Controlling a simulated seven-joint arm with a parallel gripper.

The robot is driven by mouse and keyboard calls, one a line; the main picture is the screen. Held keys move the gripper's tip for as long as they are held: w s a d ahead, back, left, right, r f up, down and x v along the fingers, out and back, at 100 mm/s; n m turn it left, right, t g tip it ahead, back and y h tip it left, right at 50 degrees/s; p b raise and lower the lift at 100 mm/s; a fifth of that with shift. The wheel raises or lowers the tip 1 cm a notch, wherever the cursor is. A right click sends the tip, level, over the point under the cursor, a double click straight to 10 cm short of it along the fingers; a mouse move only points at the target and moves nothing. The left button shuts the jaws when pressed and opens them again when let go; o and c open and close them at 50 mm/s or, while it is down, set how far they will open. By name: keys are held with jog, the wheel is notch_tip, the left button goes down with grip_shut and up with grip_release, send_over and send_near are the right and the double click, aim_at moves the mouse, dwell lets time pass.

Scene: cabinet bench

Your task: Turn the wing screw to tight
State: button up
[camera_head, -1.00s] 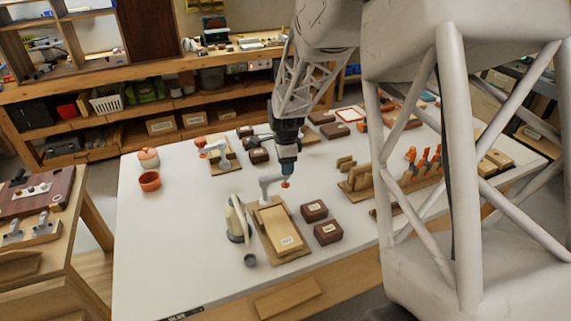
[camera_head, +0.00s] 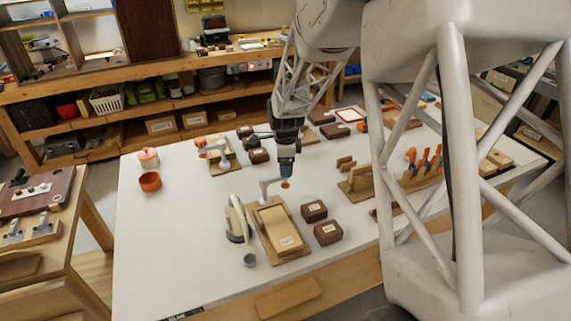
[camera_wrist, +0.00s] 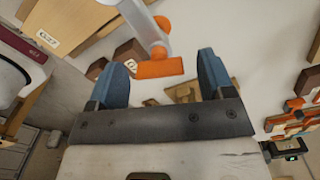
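An orange wing screw (camera_head: 286,184) sits at the end of a white arm (camera_head: 267,187), which stands on a wooden board (camera_head: 279,226) on the white table. In the wrist view the orange wing (camera_wrist: 158,68) shows as a flat bar at the end of the white arm (camera_wrist: 143,22). My gripper (camera_head: 287,172) points down just above the wing screw. In the wrist view its two blue fingers (camera_wrist: 164,62) are open, with the orange wing between them in the picture. The wing looks nearer the left finger; I cannot tell whether they touch.
A second fixture with an orange part (camera_head: 202,143) is farther back. The table's left front is clear.

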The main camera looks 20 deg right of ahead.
dwell(0.3)
jog(key=shift+r, duration=3.9)
jog(key=shift+s+a+r, duration=0.1)
jog(key=shift+s+r, duration=0.05)
jog(key=shift+s, duration=0.05)
jog(key=s+a+r+n+t, duration=0.1)
jog(key=s+a+r+n, duration=0.2)
jog(key=s+n, duration=0.4)
jog(key=s+a+r+n, duration=0.4)
jog(key=s+n, duration=0.3)
jog(key=s, duration=0.9)
jog(key=s+a+r+n+t, duration=0.1)
jog(key=s+a+r+n, duration=0.3)
jog(key=s+n, duration=0.3)
jog(key=s+a, duration=0.1)
jog(key=s, duration=0.3)
jog(key=shift+s+n+t, duration=0.3)
jog(key=shift+s+n, duration=0.05)
jog(key=shift+n, duration=0.05)
